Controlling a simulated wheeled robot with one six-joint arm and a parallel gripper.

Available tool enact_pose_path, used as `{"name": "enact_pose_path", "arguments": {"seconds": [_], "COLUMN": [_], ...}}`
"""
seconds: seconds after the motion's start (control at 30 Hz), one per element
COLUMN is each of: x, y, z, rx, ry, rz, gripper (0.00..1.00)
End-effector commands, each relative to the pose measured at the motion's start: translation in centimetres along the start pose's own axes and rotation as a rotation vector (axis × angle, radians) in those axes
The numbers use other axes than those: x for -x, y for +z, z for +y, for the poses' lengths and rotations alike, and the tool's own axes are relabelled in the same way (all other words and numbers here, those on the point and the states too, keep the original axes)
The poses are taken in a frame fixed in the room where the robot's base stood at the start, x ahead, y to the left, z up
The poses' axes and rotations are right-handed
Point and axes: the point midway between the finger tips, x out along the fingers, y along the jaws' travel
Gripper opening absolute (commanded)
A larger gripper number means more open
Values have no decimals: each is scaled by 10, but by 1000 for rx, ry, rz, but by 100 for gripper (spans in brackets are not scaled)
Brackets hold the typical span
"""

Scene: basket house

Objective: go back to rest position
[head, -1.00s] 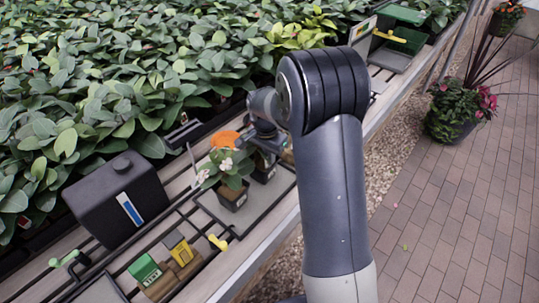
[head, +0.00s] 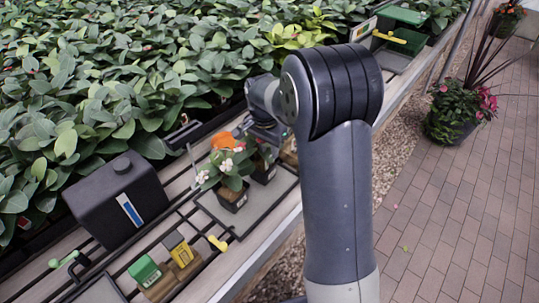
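My arm rises in front of the bench in the head view, its elbow bending left over the bench. My gripper (head: 262,130) is at the arm's far end, above the potted plants, and partly hidden by my wrist; its fingers do not show clearly. A potted plant with white flowers (head: 232,182) stands upright on a grey tray (head: 217,212) just below and left of it. A second small pot (head: 264,172) stands close behind it on the tray. An orange round thing (head: 225,140) shows beside my gripper.
A black canister (head: 117,200) stands on the bench at left. Green and yellow boxes (head: 146,271) sit on wooden blocks near the front. A yellow-handled tool (head: 218,243) lies by the tray. Dense leafy plants fill the back. The brick path (head: 450,220) at right is mostly clear.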

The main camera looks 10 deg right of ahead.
Motion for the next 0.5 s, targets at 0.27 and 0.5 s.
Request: {"name": "enact_pose_path", "arguments": {"seconds": [0.27,0.5], "x": [53,69], "y": [0,0], "z": [0,0], "rx": [0,1], "ry": [-2,0], "rz": [2,0], "gripper": [30,30]}}
